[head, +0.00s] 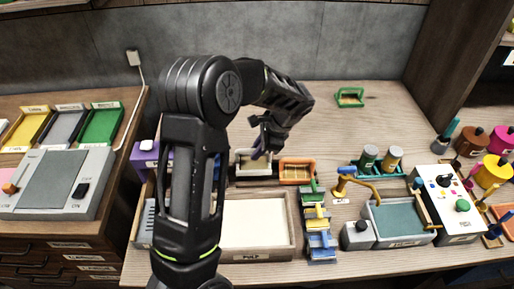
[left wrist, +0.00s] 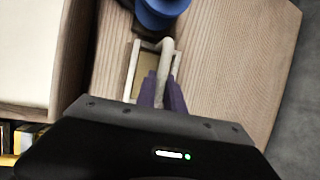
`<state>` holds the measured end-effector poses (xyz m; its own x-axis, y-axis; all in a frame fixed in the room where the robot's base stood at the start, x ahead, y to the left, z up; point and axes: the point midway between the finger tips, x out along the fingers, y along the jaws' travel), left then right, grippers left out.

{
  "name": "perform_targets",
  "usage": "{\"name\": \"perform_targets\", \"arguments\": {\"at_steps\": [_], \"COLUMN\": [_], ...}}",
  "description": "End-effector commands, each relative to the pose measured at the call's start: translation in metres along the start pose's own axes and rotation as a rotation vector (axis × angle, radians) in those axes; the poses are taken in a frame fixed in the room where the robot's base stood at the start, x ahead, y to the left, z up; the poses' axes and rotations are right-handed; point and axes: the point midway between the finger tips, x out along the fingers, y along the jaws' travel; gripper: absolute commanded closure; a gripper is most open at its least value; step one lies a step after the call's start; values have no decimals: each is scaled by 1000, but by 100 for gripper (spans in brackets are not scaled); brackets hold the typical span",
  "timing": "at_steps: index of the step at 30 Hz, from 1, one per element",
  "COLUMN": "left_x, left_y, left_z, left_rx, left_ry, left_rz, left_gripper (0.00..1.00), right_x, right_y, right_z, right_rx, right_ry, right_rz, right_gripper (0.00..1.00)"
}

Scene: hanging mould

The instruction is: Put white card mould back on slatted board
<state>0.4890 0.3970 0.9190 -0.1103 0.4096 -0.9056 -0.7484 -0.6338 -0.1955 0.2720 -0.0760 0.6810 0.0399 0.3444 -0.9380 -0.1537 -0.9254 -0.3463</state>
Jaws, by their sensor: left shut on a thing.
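The white card mould (head: 253,168) is a small white frame with an upright handle, behind the pulp vat in the head view. My left gripper (head: 262,150) is over it, its purple fingers closed on the handle. In the left wrist view the purple fingers (left wrist: 161,94) are shut at the white handle (left wrist: 166,50), with the mould's frame (left wrist: 134,66) beside them. I cannot tell whether the mould touches the table. A light slatted piece (head: 147,222) shows at the vat's left end, partly behind my arm; I cannot tell if it is the slatted board. My right gripper is out of view.
The wooden pulp vat (head: 291,232) lies in front. An orange mould (head: 297,172) stands close to the right of the white one, and a green mould (head: 349,97) farther back. A blue round thing (left wrist: 158,10) is near the mould.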

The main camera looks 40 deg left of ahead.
Motion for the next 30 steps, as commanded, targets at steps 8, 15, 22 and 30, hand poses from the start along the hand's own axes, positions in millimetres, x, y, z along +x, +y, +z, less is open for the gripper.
{"name": "perform_targets", "arguments": {"at_steps": [8,15,22,30], "left_x": [21,23,22,25], "left_y": [4,5,5,5], "left_z": [-9,-10,-9,-10], "left_rx": [0,0,0,0], "left_ry": [-1,-1,-1,-1], "left_rz": [0,0,0,0], "left_gripper": [100,100,100,100], "right_x": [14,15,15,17], "right_y": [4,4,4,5], "right_z": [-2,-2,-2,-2], "right_rx": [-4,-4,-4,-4], "right_ry": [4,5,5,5], "right_rz": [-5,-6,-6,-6], "right_gripper": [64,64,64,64]}}
